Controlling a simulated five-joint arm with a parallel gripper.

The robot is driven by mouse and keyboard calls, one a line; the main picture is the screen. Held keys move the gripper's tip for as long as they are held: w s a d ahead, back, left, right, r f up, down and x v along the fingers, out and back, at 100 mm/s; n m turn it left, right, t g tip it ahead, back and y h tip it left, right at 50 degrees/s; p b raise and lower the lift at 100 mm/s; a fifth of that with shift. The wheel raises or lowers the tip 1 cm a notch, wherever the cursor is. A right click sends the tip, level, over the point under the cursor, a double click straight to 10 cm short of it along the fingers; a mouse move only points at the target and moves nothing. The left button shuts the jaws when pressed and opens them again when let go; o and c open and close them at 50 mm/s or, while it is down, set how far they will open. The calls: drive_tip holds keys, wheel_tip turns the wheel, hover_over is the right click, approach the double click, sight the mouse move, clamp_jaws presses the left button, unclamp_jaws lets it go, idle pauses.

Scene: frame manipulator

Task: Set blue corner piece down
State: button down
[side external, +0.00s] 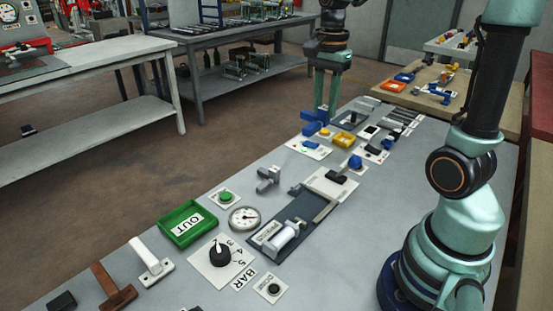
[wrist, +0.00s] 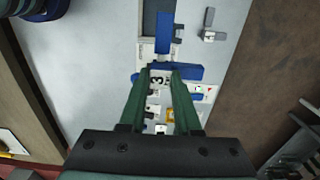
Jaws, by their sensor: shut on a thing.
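My gripper (side external: 322,108) points straight down over the far part of the grey bench, its two green fingers on the blue corner piece (side external: 311,129). In the wrist view my gripper (wrist: 160,79) is at the middle, with the blue corner piece (wrist: 185,73) across its fingertips and one blue arm reaching up the picture. I cannot tell whether the piece touches the bench or hangs just above it. White marked cards (side external: 310,150) lie beside and below it.
A yellow tray (side external: 343,140) and a blue knob (side external: 355,161) stand close to the right. A grey clamp fixture (side external: 285,236), a gauge (side external: 244,218), a green OUT tray (side external: 187,222) and a loose grey bracket (side external: 268,178) lie nearer. Bare bench shows on the right.

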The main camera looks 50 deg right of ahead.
drive_tip(key=s+f, duration=0.1)
drive_tip(key=f, duration=0.6)
drive_tip(key=s+a+f, duration=0.1)
drive_tip(key=f, duration=0.6)
drive_tip(key=s+f, duration=0.1)
drive_tip(key=f, duration=0.6)
drive_tip(key=shift+s+a, duration=0.1)
drive_tip(key=shift+a, duration=0.3)
drive_tip(key=c, duration=0.6)
unclamp_jaws()
drive_tip(key=shift+f, duration=0.1)
